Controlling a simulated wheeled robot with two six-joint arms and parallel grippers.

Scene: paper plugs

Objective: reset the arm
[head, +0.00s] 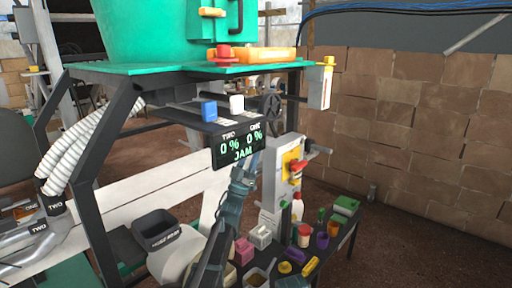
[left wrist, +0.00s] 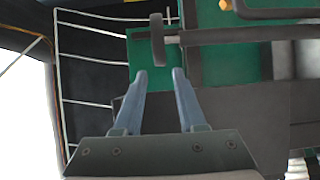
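My left gripper (head: 248,164) is raised, with its fingers pointing up just in front of the lower right part of the black display panel (head: 236,146). The panel reads TWO 0%, ONE 0% and JAM. In the left wrist view the two blue-grey fingers of this gripper (left wrist: 160,75) stand apart with nothing between them, so it is open and empty. Beyond the fingertips, that view shows a dark bar with a round end (left wrist: 158,40) and green panels (left wrist: 225,62). My right gripper is not in view.
A green machine (head: 150,35) stands on a black frame (head: 88,215). A grey box with a red and yellow switch (head: 278,190) is right of my arm. A low table with bottles, cups and blocks (head: 300,250) is at lower right. A dark bin (head: 155,228) stands left.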

